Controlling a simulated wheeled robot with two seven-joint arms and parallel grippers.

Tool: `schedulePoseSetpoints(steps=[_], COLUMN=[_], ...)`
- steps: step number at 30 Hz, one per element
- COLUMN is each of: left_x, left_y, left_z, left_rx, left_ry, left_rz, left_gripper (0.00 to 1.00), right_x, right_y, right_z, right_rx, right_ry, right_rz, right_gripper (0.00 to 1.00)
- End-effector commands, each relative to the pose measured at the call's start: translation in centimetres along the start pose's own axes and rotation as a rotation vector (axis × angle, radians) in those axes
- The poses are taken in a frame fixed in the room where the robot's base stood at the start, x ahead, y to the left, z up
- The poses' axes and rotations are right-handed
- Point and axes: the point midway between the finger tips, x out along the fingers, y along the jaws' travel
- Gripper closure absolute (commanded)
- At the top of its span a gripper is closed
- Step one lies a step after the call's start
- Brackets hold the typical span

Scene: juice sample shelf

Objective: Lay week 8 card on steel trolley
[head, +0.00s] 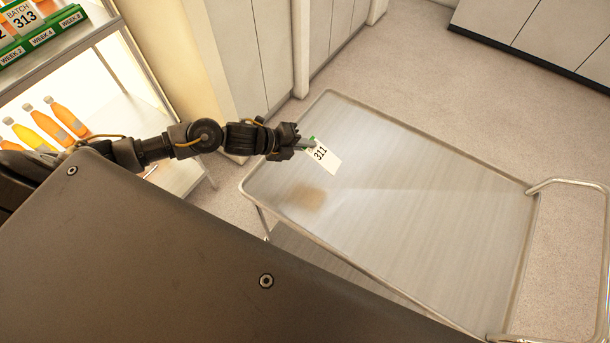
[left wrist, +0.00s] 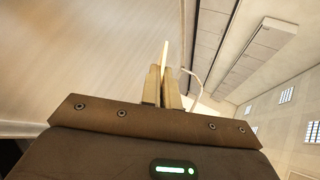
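A white card (head: 322,156) with a green top edge and the number 311 is in my left gripper (head: 303,146). Its week label cannot be read. The gripper is shut on the card's green end, and the card slants down over the left part of the steel trolley (head: 420,190). In the left wrist view, the card (left wrist: 165,54) shows edge-on between the two fingers of the gripper (left wrist: 163,80). The card appears to be above the trolley top; its exact height cannot be told. My right gripper is not in view.
The trolley top is bare apart from a brownish patch (head: 307,197), and has a raised rim and a handle (head: 570,183) at right. A shelf (head: 75,50) at upper left holds orange bottles (head: 66,117), a batch 313 card (head: 22,18) and green week labels. Cabinets stand behind.

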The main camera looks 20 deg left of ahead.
Motion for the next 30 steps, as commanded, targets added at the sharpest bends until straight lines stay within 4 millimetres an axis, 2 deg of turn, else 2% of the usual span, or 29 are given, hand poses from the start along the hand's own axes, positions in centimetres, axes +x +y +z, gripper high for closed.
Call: schedulePoseSetpoints(steps=[3,6,17,23,30], left_x=[-1.3,-1.9,-2.1,-1.3,0.4], left_y=[2.2,3.1,4.0,5.3,8.1], left_z=[1.0,1.6,1.9,1.8,1.6], left_rx=[-0.06,-0.087,-0.102,-0.103,-0.102], left_ry=[-0.027,-0.041,-0.049,-0.048,-0.048], left_rz=[-0.019,-0.035,-0.046,-0.045,-0.044], left_gripper=[1.0,1.0,1.0,1.0,1.0], right_x=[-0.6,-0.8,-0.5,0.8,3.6], right_y=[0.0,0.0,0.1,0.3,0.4], right_z=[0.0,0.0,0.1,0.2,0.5], right_rx=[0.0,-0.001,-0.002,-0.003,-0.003], right_ry=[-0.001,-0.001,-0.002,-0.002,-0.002], right_rz=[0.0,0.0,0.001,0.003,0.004], right_gripper=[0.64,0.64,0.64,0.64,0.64])
